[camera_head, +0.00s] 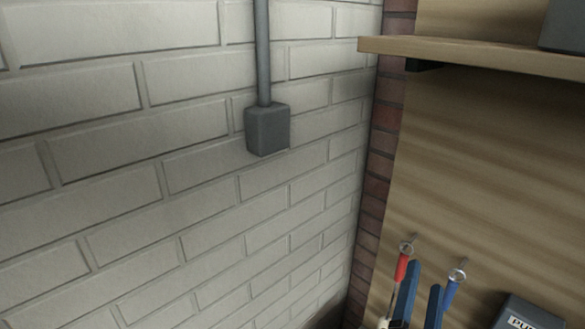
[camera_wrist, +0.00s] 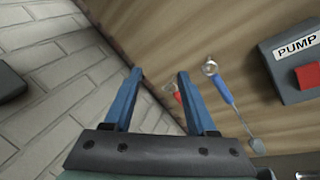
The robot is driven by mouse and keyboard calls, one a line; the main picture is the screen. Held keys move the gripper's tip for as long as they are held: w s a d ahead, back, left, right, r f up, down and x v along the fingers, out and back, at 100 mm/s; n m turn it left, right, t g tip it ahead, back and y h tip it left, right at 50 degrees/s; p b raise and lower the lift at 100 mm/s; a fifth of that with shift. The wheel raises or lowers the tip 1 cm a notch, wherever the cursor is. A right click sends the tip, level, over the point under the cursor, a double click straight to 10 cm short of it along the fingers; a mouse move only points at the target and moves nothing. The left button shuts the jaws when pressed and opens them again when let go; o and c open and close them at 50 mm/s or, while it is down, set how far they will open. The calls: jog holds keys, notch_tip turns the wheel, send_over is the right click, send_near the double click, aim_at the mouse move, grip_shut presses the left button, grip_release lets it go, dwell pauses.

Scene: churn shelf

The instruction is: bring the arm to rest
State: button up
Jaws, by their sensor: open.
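The fingers point toward the corner where the white brick wall (camera_wrist: 60,70) meets the wooden board (camera_wrist: 180,30). In the head view the blue fingers of my gripper (camera_head: 423,280) show at the bottom right, in front of the wooden board. The rest of my arm is mostly out of the frame there.
A red-handled tool (camera_head: 402,268) and a blue-handled tool (camera_head: 450,292) hang on the board close to my fingers. A grey box labelled PUMP (camera_wrist: 285,75) with a red button (camera_wrist: 308,75) is at right. A wooden shelf (camera_head: 470,54) juts out above. A grey wall box (camera_head: 267,130) with a pipe is at left.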

jog(key=a+r+m+t+y, duration=0.1)
jog(key=a+r+m+t, duration=0.1)
jog(key=a+r+m, duration=0.3)
jog(key=a+r+m+t+b, duration=0.1)
jog(key=r+m, duration=0.2)
jog(key=r, duration=0.5)
jog(key=a+r+m+t+y, duration=0.1)
jog(key=a+r+m+t, duration=0.15)
jog(key=r+m, duration=0.3)
jog(key=s+a+r+m+t+y, duration=0.1)
jog(key=s+a+r+m+y, duration=0.1)
jog(key=r, duration=0.3)
jog(key=s+a+r+m+t+y, duration=0.2)
jog(key=s+a+r+m+y, duration=0.1)
jog(key=a+r, duration=0.2)
jog(key=s+a+r+m+t+y+b, duration=0.1)
jog(key=s+a+r+m+y, duration=0.1)
jog(key=r, duration=0.4)
jog(key=shift+s+a+m+y, duration=0.3)
jog(key=shift+s+a+m, duration=0.15)
jog(key=shift+a, duration=0.45)
jog(key=shift+w+d+t, duration=0.1)
jog(key=shift+t, duration=0.15)
jog(key=shift+c, duration=0.6)
